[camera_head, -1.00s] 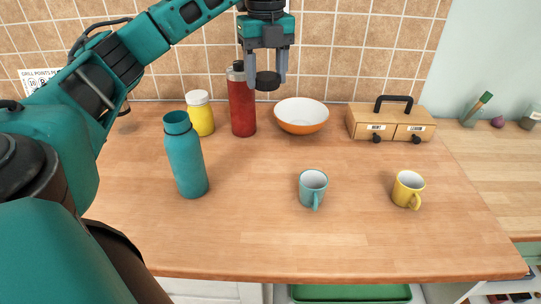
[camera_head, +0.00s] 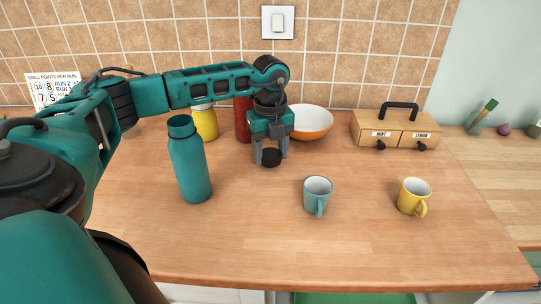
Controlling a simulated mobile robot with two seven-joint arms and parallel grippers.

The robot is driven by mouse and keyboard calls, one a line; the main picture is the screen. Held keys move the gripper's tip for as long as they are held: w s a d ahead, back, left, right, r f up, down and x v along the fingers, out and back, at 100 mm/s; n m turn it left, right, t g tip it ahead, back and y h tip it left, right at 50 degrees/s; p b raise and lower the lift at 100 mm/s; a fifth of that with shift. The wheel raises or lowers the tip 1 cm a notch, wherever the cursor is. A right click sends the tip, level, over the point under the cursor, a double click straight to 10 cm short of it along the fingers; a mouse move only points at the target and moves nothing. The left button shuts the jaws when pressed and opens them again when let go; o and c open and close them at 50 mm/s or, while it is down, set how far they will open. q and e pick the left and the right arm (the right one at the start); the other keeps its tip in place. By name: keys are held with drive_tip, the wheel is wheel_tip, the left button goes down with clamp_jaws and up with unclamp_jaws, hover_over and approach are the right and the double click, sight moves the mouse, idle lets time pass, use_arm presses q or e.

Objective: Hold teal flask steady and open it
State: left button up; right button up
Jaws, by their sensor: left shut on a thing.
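The teal flask (camera_head: 190,165) stands upright on the left part of the wooden counter, and its mouth is open with no lid on it. My left gripper (camera_head: 271,158) is to the right of the flask and apart from it. It is shut on a black lid (camera_head: 271,157), low over the counter. I cannot tell whether the lid touches the wood. My right gripper is not in view.
A yellow jar (camera_head: 205,124), a red flask (camera_head: 243,120) and an orange bowl (camera_head: 312,123) stand behind my left arm. A teal mug (camera_head: 317,194), a yellow mug (camera_head: 413,196) and a wooden drawer box (camera_head: 394,130) are to the right. The counter's front is clear.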

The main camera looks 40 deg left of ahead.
sight(271, 154)
use_arm(q)
drive_tip(key=shift+f, duration=0.8)
drive_tip(key=shift+f, duration=0.15)
drive_tip(key=o, duration=1.2)
wheel_tip(271, 154, up, 12)
drive_tip(key=shift+r, duration=0.2)
